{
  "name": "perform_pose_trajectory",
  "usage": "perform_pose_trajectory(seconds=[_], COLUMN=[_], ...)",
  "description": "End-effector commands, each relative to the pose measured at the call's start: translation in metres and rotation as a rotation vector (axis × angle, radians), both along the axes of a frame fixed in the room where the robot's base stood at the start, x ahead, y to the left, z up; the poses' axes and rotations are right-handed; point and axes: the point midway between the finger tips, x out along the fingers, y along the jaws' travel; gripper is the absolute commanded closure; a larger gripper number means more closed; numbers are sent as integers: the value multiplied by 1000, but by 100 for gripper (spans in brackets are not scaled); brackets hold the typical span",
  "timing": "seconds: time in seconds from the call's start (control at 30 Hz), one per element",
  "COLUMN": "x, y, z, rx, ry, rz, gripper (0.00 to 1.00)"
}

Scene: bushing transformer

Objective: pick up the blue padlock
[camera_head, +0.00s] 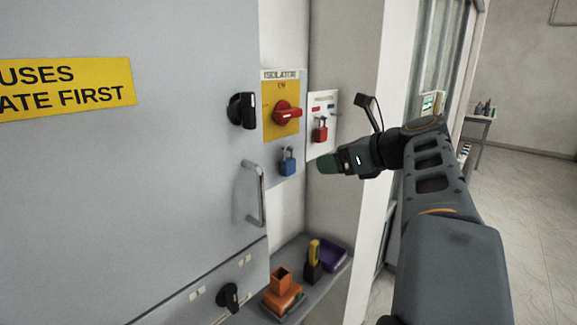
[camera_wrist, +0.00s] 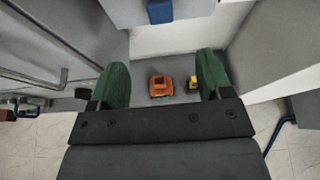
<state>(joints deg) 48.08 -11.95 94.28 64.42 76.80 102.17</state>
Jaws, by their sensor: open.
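The blue padlock (camera_head: 287,163) hangs by its shackle below the yellow isolator plate with the red rotary switch (camera_head: 287,113) in the head view. In the wrist view a blue piece (camera_wrist: 159,11) shows at the top edge, probably the padlock's lower part. My gripper (camera_head: 327,164) is to the right of the padlock in the head view, apart from it. In the wrist view its two green fingers (camera_wrist: 158,82) are spread wide with nothing between them at their own height.
A red padlock (camera_head: 320,130) hangs on a white panel to the right. A door handle (camera_head: 259,194) and black knob (camera_head: 243,110) stick out on the left. Below, a shelf (camera_head: 327,277) carries an orange holder (camera_head: 283,298), a yellow-and-black item (camera_head: 313,262) and a purple tray (camera_head: 333,256).

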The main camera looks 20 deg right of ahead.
Motion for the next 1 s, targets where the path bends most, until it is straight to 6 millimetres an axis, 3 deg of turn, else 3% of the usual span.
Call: perform_pose_trajectory(seconds=[0.4, 0.73, 1.0], x=[57, 75, 106], y=[28, 36, 48], z=[-24, -32, -45], rx=[37, 35, 33], ry=[12, 13, 13], rz=[-4, -5, -4], gripper=[28, 28, 28])
